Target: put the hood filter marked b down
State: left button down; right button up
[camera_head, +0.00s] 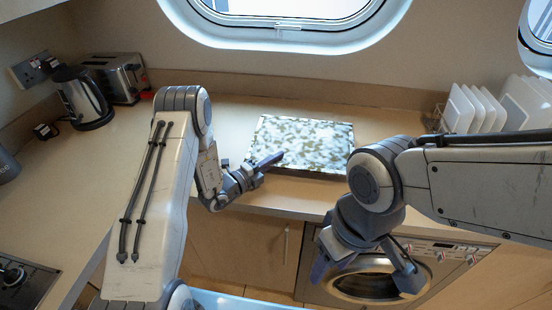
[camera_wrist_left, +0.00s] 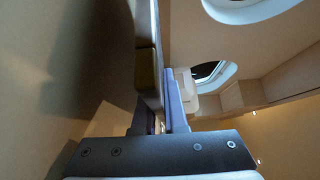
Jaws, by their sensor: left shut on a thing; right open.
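A flat, rectangular panel (camera_head: 305,142) with a blurry green-and-white speckled top and a dark front edge is at the counter; I take it for the hood filter. I cannot read a letter b on it. My left gripper (camera_head: 268,163) is shut at the panel's left front edge. In the left wrist view a slab-like edge (camera_wrist_left: 148,55) rises between the fingers of my left gripper (camera_wrist_left: 160,110). I cannot tell whether the panel rests on the counter or is just above it. My right gripper (camera_head: 366,272) is open and empty, in front of the washing machine.
The wooden counter (camera_head: 235,120) is clear around the panel. A kettle (camera_head: 82,97) and toaster (camera_head: 117,77) stand at the back left, a hob (camera_head: 22,280) at the front left. White plates (camera_head: 470,108) stand in a rack at right. A washing machine (camera_head: 370,285) is below.

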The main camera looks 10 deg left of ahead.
pick_arm(q)
jog(key=c, duration=1)
grip_release()
jog(key=shift+o, duration=0.2)
jog(key=shift+r, duration=0.1)
jog(key=shift+r, duration=0.2)
jog(key=shift+r+p, duration=0.45)
jog(key=shift+p, duration=0.1)
jog(key=b+v, duration=0.2)
jog(key=v, duration=0.9)
jog(key=shift+f+b, duration=0.1)
jog(key=shift+b, duration=0.3)
jog(key=shift+s+a, duration=0.3)
jog(key=shift+s, duration=0.15)
